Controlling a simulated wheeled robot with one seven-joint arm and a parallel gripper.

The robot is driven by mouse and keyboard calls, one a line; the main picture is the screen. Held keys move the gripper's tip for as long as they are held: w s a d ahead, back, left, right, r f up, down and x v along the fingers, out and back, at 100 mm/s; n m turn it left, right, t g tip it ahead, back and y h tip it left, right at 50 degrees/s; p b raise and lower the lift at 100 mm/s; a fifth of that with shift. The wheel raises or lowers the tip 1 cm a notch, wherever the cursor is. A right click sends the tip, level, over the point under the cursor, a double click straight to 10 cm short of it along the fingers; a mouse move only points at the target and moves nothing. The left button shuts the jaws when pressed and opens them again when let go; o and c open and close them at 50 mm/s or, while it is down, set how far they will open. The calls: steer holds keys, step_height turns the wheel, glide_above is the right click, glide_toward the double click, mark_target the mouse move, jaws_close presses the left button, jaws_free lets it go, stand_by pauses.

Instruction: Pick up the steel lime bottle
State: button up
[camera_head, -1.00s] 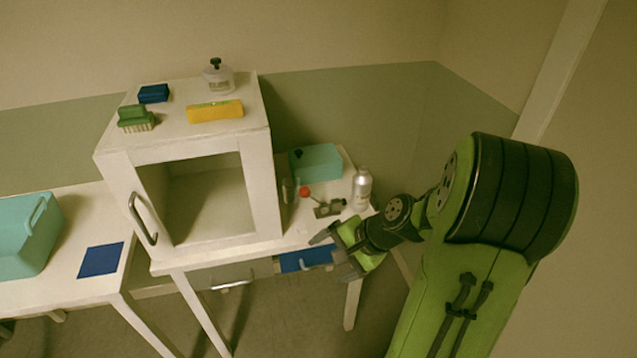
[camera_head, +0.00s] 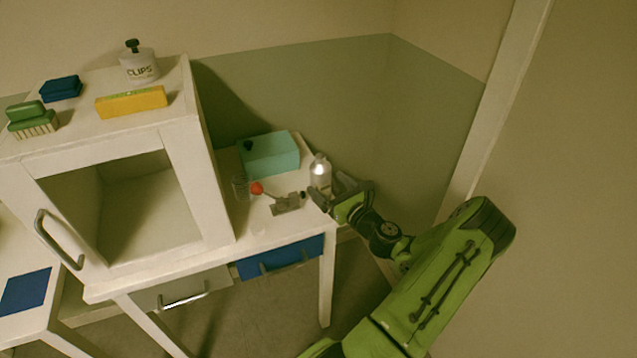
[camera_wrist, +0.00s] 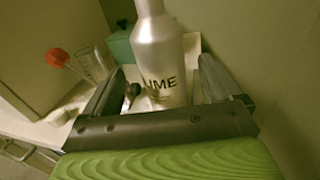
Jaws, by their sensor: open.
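The steel lime bottle (camera_head: 320,172) stands upright near the right end of the white table. In the wrist view the bottle (camera_wrist: 160,55) shows dark lettering that reads "LIME" or part of it. My gripper (camera_head: 338,192) is at the table's right edge, right beside the bottle. In the wrist view my gripper (camera_wrist: 160,90) is open, with one finger on each side of the bottle's body. I cannot tell whether either finger touches it. The bottle's top is cut off in the wrist view.
A teal box (camera_head: 270,155) stands behind. A white open-fronted cabinet (camera_head: 180,190) rises at the left. A blue drawer (camera_head: 280,258) is below.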

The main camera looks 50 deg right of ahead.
steer(key=b+x, duration=0.1)
steer(key=x, duration=0.5)
steer(key=shift+w+d+f, duration=0.1)
steer(key=shift+w+d, duration=0.05)
steer(key=shift+w, duration=0.1)
steer(key=c, duration=1.3)
